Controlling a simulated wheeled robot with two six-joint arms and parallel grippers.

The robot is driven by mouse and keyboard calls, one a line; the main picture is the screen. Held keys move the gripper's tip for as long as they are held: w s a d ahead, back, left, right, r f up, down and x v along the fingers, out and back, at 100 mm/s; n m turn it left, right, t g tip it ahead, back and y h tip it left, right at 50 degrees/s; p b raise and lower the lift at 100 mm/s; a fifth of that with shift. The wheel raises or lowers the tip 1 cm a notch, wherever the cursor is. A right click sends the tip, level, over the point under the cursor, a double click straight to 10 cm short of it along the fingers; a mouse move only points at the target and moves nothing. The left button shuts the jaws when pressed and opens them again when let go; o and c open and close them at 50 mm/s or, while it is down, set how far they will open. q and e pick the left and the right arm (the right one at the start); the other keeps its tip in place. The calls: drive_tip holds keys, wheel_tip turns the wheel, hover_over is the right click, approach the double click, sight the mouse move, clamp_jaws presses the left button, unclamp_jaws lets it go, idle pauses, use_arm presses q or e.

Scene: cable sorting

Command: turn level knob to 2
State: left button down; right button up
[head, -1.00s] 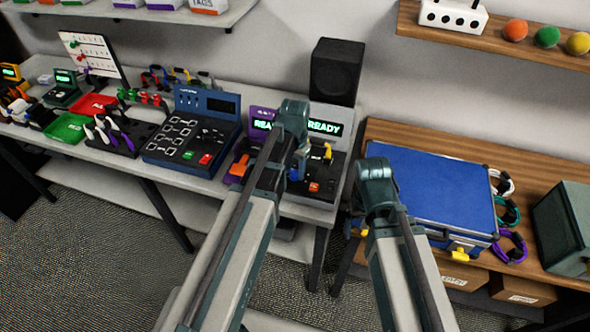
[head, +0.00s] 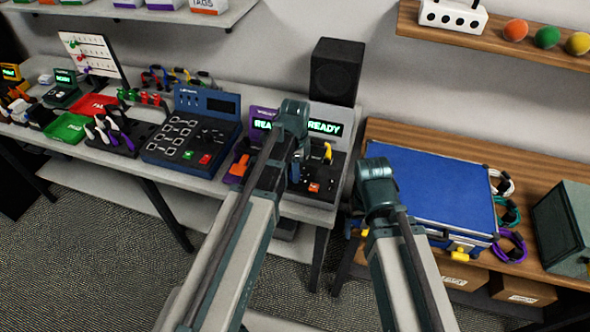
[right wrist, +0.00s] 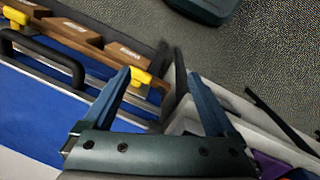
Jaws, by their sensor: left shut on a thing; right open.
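My left gripper (head: 296,172) reaches down onto the front panel of the grey tester (head: 318,188), whose green screen reads READY. It is shut on a small part there, which I take to be the level knob; the fingers and arm hide the knob and its marks, so its setting cannot be read. A yellow lever (head: 328,152) and a red-orange button (head: 314,187) show beside the fingers. My right gripper (right wrist: 159,73) is open and empty, pointing down near the blue case's front edge.
A purple-topped tester (head: 262,116), also lit, stands left of the grey one, partly behind my left arm. A black speaker (head: 336,72) stands behind. The blue case (head: 430,185) lies on the wooden table at right, with coiled cables (head: 510,245) beside it.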

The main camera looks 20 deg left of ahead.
use_arm(q)
drive_tip(key=shift+m, duration=1)
drive_tip(key=shift+c, duration=2.3)
unclamp_jaws()
drive_tip(key=shift+r, duration=0.1)
wheel_tip(320, 180, up, 14)
drive_tip(key=p, duration=1.4)
drive_tip(key=shift+f, duration=0.25)
